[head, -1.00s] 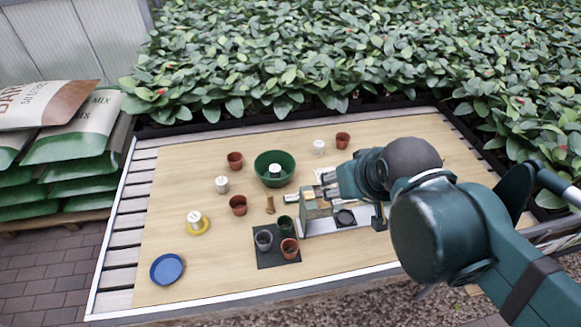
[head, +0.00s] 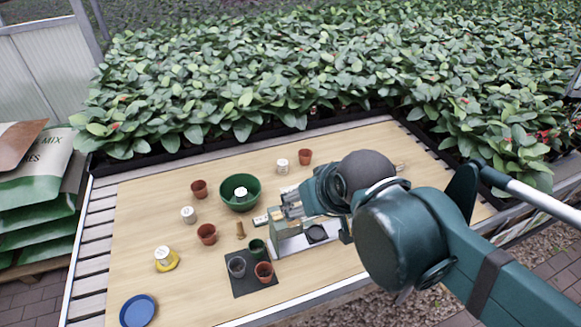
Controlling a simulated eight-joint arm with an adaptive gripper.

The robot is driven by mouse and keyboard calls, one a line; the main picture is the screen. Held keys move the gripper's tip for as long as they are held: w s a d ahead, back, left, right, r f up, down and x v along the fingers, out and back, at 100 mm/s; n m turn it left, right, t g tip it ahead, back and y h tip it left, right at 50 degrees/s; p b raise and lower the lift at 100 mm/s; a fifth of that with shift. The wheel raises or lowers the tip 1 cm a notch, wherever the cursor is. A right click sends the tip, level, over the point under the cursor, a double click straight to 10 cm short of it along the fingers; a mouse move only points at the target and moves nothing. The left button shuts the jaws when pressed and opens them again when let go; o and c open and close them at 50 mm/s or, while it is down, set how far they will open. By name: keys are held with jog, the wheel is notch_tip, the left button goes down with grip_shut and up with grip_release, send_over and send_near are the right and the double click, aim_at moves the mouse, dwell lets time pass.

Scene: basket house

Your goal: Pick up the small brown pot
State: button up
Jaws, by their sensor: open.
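Several small brown pots stand upright on the wooden table. One brown pot (head: 199,189) is left of the green bowl (head: 238,204), and another brown pot (head: 207,234) is in front of that bowl. A third brown pot (head: 264,271) stands on a dark square mat (head: 252,287). One more brown pot (head: 305,156) is at the back, beyond my gripper. My gripper (head: 284,206) is open, right of the green bowl and above a grey-green block-like device (head: 290,236). It is apart from all the brown pots. The fingers are small in view, and the arm hides part of the table.
A grey pot (head: 236,266) and a green pot (head: 257,247) share the mat. White containers (head: 188,215) (head: 282,166), a yellow-based container (head: 165,259), a brown peg (head: 240,230) and a blue plate (head: 138,310) stand around. Dense plants (head: 250,80) border the back. The left table area is mostly clear.

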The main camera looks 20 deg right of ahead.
dwell(0.4)
jog(key=m+g+h+b, duration=0.15)
jog(key=m+g, duration=0.55)
jog(key=m, duration=0.9)
send_over(203, 227)
jog(key=s, duration=0.3)
notch_tip(203, 227, down, 27)
jog(key=shift+b, duration=0.45)
jog(key=shift+d+f, duration=0.15)
jog(key=shift+f, duration=1.05)
